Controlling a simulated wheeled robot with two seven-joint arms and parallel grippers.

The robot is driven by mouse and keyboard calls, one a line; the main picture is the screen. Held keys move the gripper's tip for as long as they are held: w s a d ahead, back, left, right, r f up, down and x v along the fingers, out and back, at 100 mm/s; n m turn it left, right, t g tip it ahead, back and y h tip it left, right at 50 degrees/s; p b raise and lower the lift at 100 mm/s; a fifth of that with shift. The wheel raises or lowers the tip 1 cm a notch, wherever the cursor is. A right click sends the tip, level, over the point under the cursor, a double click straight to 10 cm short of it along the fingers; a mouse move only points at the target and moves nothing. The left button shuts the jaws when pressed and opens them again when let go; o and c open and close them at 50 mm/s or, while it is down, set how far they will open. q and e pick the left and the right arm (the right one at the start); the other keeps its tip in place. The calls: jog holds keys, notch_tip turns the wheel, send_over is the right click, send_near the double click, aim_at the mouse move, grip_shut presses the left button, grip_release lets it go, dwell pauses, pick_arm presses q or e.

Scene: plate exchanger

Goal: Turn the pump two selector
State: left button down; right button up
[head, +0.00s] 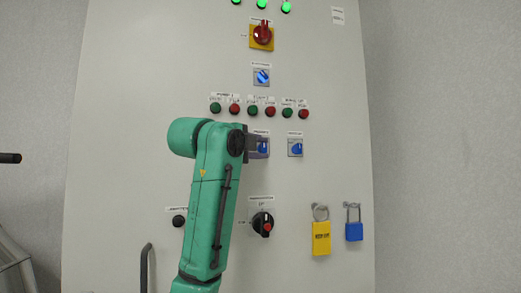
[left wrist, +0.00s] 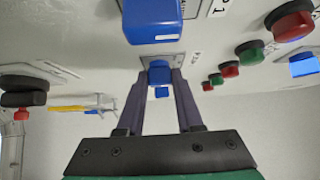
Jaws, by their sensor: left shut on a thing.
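The pump two selector (head: 263,147) is a blue knob on a small plate, in the middle of the cabinet front below the button row. My left gripper (head: 258,147) reaches it from the left and partly covers it. In the left wrist view the knob (left wrist: 159,72) sits between the two fingers of the gripper (left wrist: 160,85), which is shut on it. A larger blue knob (left wrist: 152,22) is close to the camera; in the head view my arm hides that spot. My right gripper is not in view.
Another blue selector (head: 296,149) is just to the right, and one more (head: 262,77) is above. Green and red buttons (head: 253,109) run in a row above the gripper. A black rotary switch (head: 263,224) and padlocks (head: 321,238) are lower down.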

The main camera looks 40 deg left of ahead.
pick_arm(q)
jog(key=shift+f+n+t+b, duration=0.45)
jog(key=shift+n+b, duration=0.15)
jog(key=shift+b, duration=0.3)
jog(key=shift+w+d+f+n+t+y+b, duration=0.15)
jog(key=shift+n+t+y+b, duration=0.75)
jog(key=shift+n+y+b, duration=0.7)
jog(key=shift+w+a+n+t+y+b, duration=0.1)
jog(key=shift+n+t+y+b, duration=0.9)
jog(key=shift+n, duration=1.1)
jog(key=c, duration=0.6)
grip_release()
jog(key=shift+s, duration=0.1)
jog(key=shift+o, duration=0.2)
